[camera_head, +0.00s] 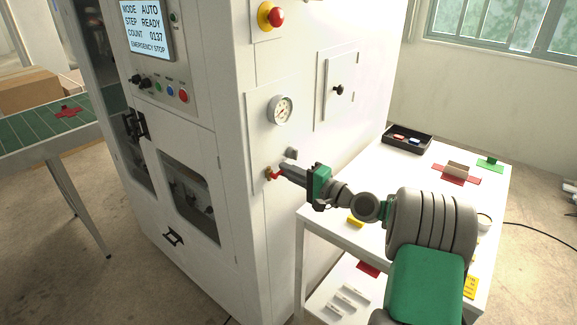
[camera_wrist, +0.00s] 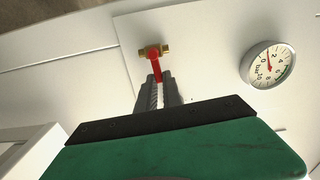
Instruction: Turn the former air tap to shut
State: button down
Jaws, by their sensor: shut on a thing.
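The former air tap (camera_head: 270,174) is a small brass valve with a red lever, on the white side panel of the machine below the pressure gauge. In the wrist view its brass body (camera_wrist: 152,51) lies across and the red lever (camera_wrist: 156,70) stands out at a right angle to it. My gripper (camera_head: 282,171) reaches in from the right and is shut on the red lever; in the wrist view the gripper fingers (camera_wrist: 158,84) close around the lever's free end. The lever's tip is hidden between the fingers.
The pressure gauge (camera_head: 282,109) sits above the tap, with a grey knob (camera_head: 292,153) between. A small door with a black handle (camera_head: 339,90) is up and right. A white table (camera_head: 402,181) with a black tray (camera_head: 403,140) stands at right, close under my arm.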

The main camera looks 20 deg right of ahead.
jog(key=shift+f+m, duration=0.15)
jog(key=shift+m, duration=0.35)
jog(key=c, duration=1.5)
grip_release()
jog(key=b+v, duration=0.5)
jog(key=v, duration=0.2)
jog(key=shift+s+d, duration=0.25)
